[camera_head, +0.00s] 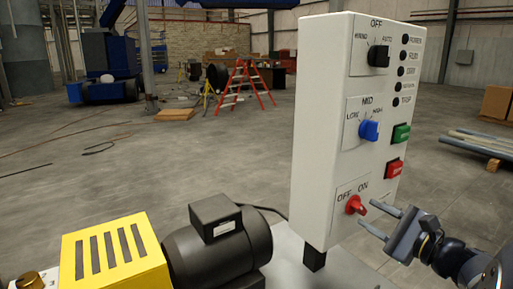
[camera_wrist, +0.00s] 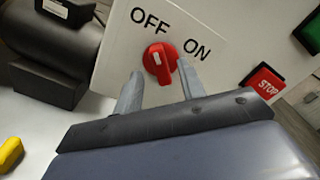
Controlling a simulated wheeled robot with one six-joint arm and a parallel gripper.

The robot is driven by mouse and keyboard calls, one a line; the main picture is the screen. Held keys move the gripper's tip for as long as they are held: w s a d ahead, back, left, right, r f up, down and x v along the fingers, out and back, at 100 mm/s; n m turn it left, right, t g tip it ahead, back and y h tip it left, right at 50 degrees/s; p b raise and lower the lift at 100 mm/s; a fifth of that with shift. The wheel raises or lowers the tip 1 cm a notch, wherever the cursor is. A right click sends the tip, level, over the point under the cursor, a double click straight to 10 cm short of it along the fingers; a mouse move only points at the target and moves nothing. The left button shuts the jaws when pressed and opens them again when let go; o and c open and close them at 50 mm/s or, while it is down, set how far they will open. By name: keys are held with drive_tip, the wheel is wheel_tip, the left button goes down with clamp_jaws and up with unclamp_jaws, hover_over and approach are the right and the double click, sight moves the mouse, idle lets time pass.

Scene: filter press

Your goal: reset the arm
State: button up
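My gripper (camera_head: 371,219) is at the lower right in the head view, in front of the lower part of a white control box (camera_head: 311,130). The red OFF/ON knob (camera_head: 355,205) is just beyond the fingertips. In the wrist view the open gripper (camera_wrist: 160,85) has one finger on each side of the red knob (camera_wrist: 158,60). I cannot tell whether a finger touches it.
A blue knob (camera_head: 369,130), a black knob (camera_head: 378,56), a green button (camera_head: 401,133) and a red STOP button (camera_head: 394,169) are on the same panel. A black motor (camera_head: 215,250) and a yellow slotted guard (camera_head: 112,255) stand left of the box. Open floor lies behind.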

drive_tip(key=shift+x, duration=0.85)
drive_tip(key=shift+s, duration=0.1)
